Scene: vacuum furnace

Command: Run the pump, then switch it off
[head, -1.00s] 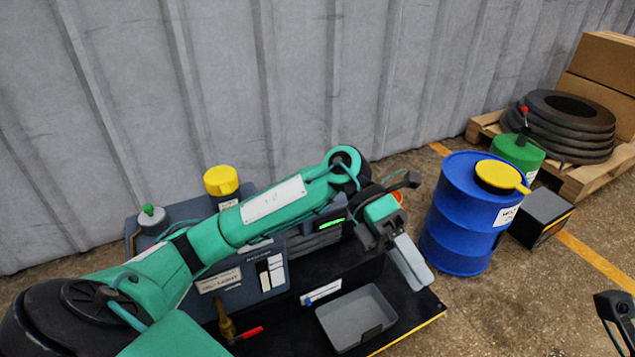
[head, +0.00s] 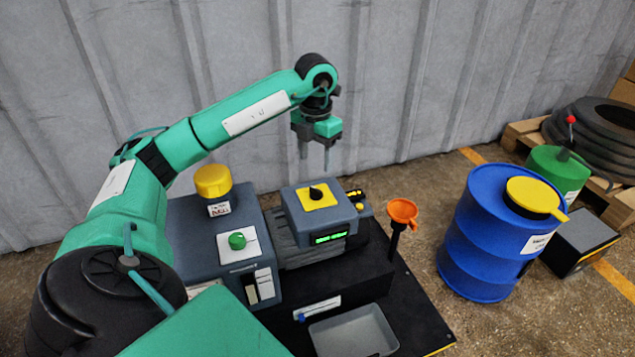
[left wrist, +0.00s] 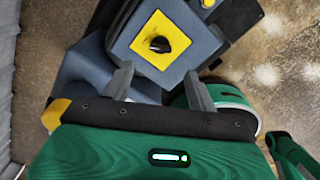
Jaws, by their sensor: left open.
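The pump (head: 195,228) is a grey-blue machine on a black base. Its switch box carries a yellow plate (head: 330,199) with a black rotary knob (head: 316,192) on top. A small green display (head: 330,237) is lit on the box's front. A green button (head: 237,240) sits on a white plate on the pump body. My left gripper (head: 315,160) is open and empty, pointing down above and behind the switch box, apart from the knob. The left wrist view shows the knob (left wrist: 159,44) beyond the open fingers (left wrist: 158,76). My right gripper is out of view.
A yellow cap (head: 213,181) stands up from the pump. An orange funnel (head: 403,211) rises at the base's right. A grey tray (head: 352,333) lies in front. A blue drum (head: 480,240) stands to the right, and a corrugated wall (head: 430,80) is close behind.

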